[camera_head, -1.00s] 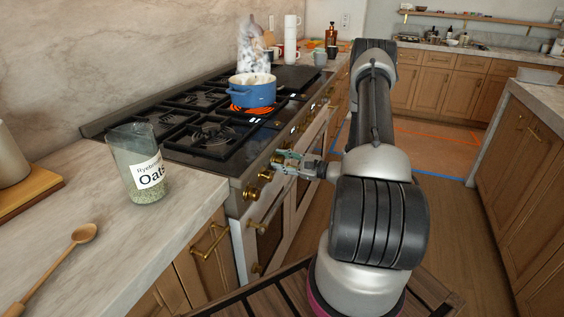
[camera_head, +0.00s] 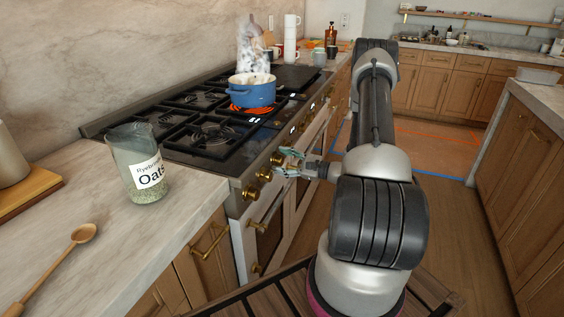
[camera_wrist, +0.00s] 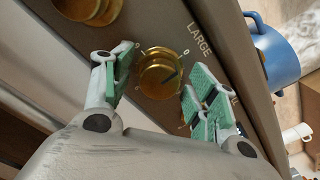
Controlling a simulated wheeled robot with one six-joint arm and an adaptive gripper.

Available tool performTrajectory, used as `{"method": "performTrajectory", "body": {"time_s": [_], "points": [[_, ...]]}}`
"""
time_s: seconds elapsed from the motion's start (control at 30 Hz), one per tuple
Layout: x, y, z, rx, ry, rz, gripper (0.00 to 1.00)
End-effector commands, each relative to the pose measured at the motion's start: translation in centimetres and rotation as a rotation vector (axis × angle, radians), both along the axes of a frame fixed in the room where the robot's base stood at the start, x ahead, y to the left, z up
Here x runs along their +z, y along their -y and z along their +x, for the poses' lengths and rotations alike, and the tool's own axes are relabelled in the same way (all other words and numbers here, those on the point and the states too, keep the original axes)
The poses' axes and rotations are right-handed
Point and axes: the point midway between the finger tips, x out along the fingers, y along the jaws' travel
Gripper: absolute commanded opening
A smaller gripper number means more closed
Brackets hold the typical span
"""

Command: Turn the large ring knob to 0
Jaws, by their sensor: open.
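The large ring knob (camera_wrist: 161,74) is a round brass knob on the stove's front panel, with the word LARGE printed beside it in the wrist view. A dark pointer mark shows on its face; I cannot read which number it points at. My gripper (camera_wrist: 163,82) is open, with one green-padded finger on each side of the knob. I cannot tell whether either pad touches it. In the head view my gripper (camera_head: 284,162) is at the row of brass knobs on the stove's front edge, partly hiding them.
A neighbouring brass knob (camera_wrist: 91,8) is at the upper left of the wrist view. A blue pot (camera_head: 252,90) stands on a glowing orange burner (camera_head: 252,109). A glass oats jug (camera_head: 137,165) and a wooden spoon (camera_head: 72,245) are on the left counter. Floor is clear right of my arm.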

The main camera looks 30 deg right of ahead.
Motion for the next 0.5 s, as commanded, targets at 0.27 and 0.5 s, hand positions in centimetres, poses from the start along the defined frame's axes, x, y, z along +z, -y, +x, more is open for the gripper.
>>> {"method": "performTrajectory", "body": {"time_s": [0.27, 0.5], "points": [[0.0, 3.6, -4.3, -0.006, -0.001, 0.001, 0.58], [0.0, 6.3, -7.9, -0.004, 0.0, 0.0, 0.58]]}}
